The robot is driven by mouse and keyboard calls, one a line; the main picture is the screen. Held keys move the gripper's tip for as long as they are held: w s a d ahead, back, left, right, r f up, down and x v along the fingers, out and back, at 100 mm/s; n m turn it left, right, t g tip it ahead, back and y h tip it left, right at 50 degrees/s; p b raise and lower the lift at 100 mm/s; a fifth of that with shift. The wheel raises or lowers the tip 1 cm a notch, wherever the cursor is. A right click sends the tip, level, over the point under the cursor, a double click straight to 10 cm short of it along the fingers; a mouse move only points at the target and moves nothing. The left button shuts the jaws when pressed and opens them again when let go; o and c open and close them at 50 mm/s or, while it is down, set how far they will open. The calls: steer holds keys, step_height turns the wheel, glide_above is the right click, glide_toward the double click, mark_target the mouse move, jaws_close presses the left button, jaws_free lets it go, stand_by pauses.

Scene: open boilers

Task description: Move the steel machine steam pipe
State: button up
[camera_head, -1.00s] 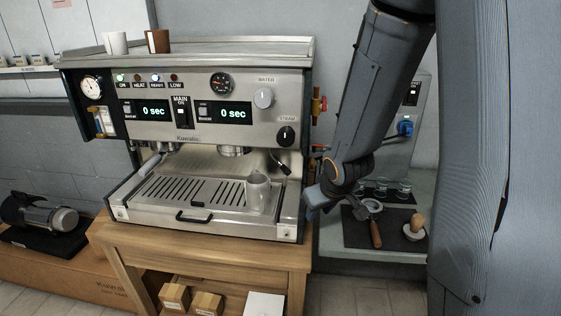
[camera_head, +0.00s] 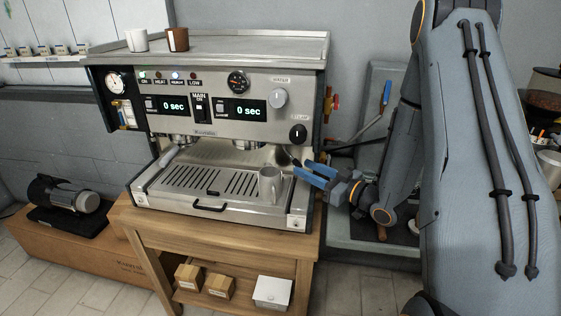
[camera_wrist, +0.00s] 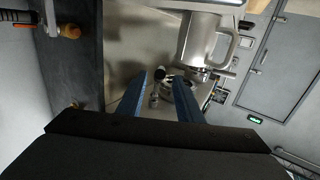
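The steel coffee machine (camera_head: 215,155) stands on a wooden table. Its steam pipe (camera_head: 290,157), thin with a dark grip, hangs at the right front below the black steam knob (camera_head: 298,133). My gripper (camera_head: 304,169) is beside the pipe's lower end, its two blue fingers apart and pointing left toward the machine. In the wrist view, my gripper (camera_wrist: 157,85) is open, and a thin metal pipe with a black part (camera_wrist: 155,90) appears between the finger lines, seemingly beyond the tips. I cannot tell whether they touch.
A metal jug (camera_head: 270,184) stands on the drip tray just left of my fingers; it looms close in the wrist view (camera_wrist: 203,38). Red and brass valves (camera_head: 330,103) stick out of the machine's right side. A grey side counter (camera_head: 370,250) lies behind my arm.

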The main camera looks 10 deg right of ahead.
mark_target(296, 163)
steer(key=shift+w+a+r, duration=0.1)
steer(key=shift+w+a, duration=0.3)
steer(key=shift+w, duration=0.15)
steer(key=p+x, duration=0.2)
steer(key=x, duration=0.4)
steer(key=shift+w+a+p, duration=0.2)
steer(key=shift+w+p, duration=0.05)
steer(key=shift+p, duration=0.1)
steer(key=shift+c, duration=0.5)
jaws_close()
